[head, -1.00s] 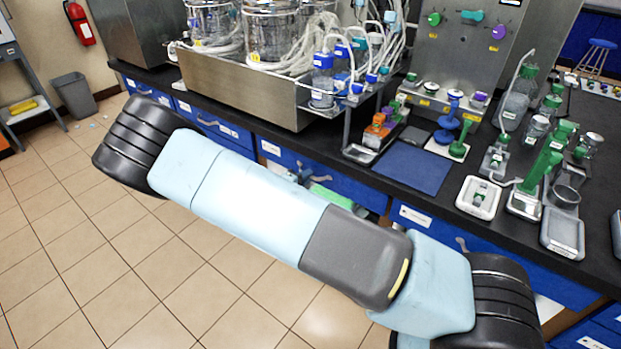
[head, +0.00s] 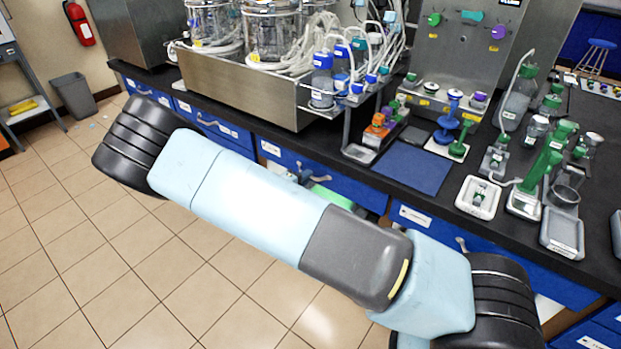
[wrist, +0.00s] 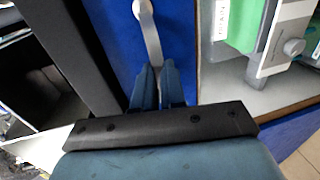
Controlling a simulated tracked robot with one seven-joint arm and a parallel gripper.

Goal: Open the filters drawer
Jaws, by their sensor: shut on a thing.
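In the wrist view, my gripper (wrist: 160,82) is shut on the lower end of a grey bar handle (wrist: 152,35). The handle is on a blue drawer front (wrist: 180,30). Beside that front, to the right, is a light-coloured space holding a green item (wrist: 240,25) and a grey piece with a round knob. In the head view, a blue drawer front (head: 345,181) shows under the bench, with a green item (head: 332,198) just below it. My arm hides much of this area and I cannot make out the gripper there. The drawer labels are too small to read.
The black bench (head: 400,200) carries a steel tray with glass vessels (head: 240,90), tubing, bottles and a blue mat (head: 412,168). More blue drawers (head: 225,130) run along its front.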

